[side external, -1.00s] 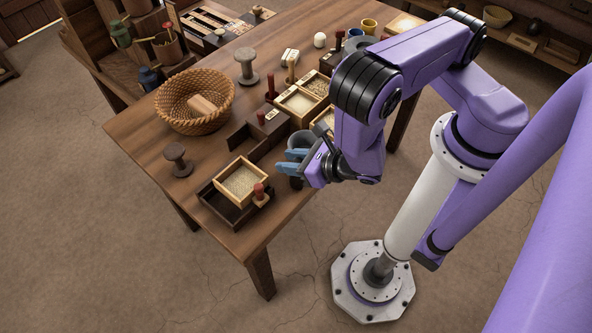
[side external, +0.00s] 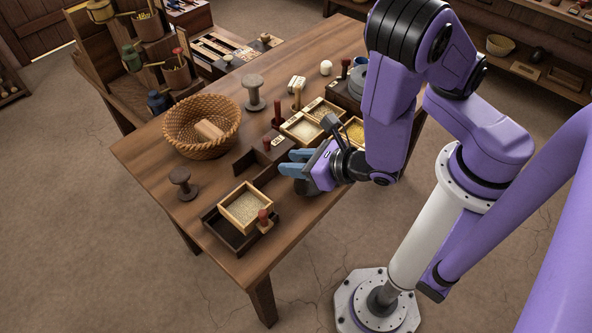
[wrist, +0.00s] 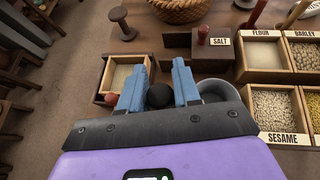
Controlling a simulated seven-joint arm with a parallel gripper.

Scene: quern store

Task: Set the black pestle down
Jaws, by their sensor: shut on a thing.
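The black pestle (wrist: 159,95) shows in the wrist view as a dark rounded end between the two blue fingers of my gripper (wrist: 159,82). My gripper is shut on it. The rest of the pestle is hidden below. In the side view my gripper (side external: 297,163) is over the table's near right part, and I cannot make out the pestle there. A grey round bowl (wrist: 222,90) is just right of the fingers in the wrist view, partly hidden by the right finger. I cannot tell whether the pestle touches the table.
A basket (side external: 178,143), a wooden spool (side external: 183,184) and labelled grain boxes (side external: 302,129) stand around. Bare tabletop (side external: 150,165) shows at the left.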

